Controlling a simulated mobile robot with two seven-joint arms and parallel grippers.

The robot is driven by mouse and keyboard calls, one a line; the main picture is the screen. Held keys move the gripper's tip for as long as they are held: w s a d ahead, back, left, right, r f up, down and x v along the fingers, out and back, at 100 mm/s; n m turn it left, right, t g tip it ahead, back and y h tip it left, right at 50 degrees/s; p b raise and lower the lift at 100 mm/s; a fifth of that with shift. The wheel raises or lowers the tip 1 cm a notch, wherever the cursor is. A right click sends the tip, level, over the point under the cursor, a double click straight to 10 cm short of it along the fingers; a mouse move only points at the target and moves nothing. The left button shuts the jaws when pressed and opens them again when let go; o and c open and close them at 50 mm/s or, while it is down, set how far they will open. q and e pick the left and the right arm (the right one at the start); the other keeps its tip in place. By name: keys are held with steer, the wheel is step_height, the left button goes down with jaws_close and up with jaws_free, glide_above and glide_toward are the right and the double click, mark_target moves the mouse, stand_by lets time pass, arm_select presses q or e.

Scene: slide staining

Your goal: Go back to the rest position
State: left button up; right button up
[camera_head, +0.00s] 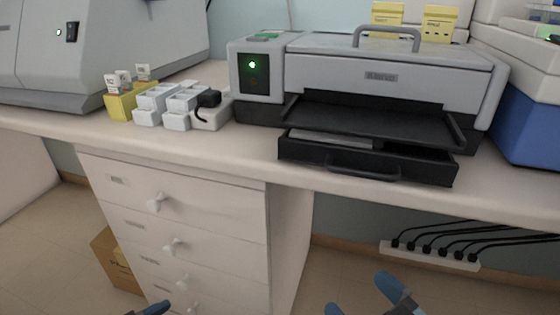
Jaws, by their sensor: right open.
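My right gripper (362,296) shows at the bottom edge, right of centre. Its two blue-tipped fingers are spread apart with nothing between them, in front of the bench and well below its top. A blue fingertip of my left gripper (152,308) just shows at the bottom edge, left of centre. The rest of the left gripper is out of the picture, so its opening is hidden. Neither gripper touches anything in view.
A grey machine (390,72) stands on the bench (225,148), its black tray (370,121) and lower drawer (368,164) jutting over the front edge. White drawers (180,205) with knobs are below. A power strip (430,256) lies right. A cardboard box (118,262) sits on the floor.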

arm_select(q)
steer(key=w+d+r+n+t, duration=0.2)
steer(key=d+r+n+t, duration=0.1)
steer(key=d+r+n, duration=0.3)
step_height(320, 180, up, 11)
steer(key=s+d+n+t+p, duration=0.1)
steer(key=s+n+t+p, duration=0.15)
steer(key=p, duration=0.95)
arm_select(e)
step_height(320, 180, up, 11)
steer(key=s+m+t, duration=0.2)
steer(key=m+t, duration=0.1)
arm_select(q)
steer(key=s+a+r+g+y+p, duration=0.3)
steer(key=a+r+g+y+p, duration=0.1)
steer(key=p, duration=3.1)
steer(key=shift+s+a+r+g+y, duration=0.2)
steer(key=shift+a+g+y, duration=0.85)
steer(key=shift+a, duration=0.85)
arm_select(e)
steer(key=s+d+r+g+h, duration=0.4)
steer(key=d+g+h, duration=0.2)
steer(key=d+g, duration=0.1)
steer(key=shift+d+r, duration=0.15)
steer(key=shift+d, duration=0.15)
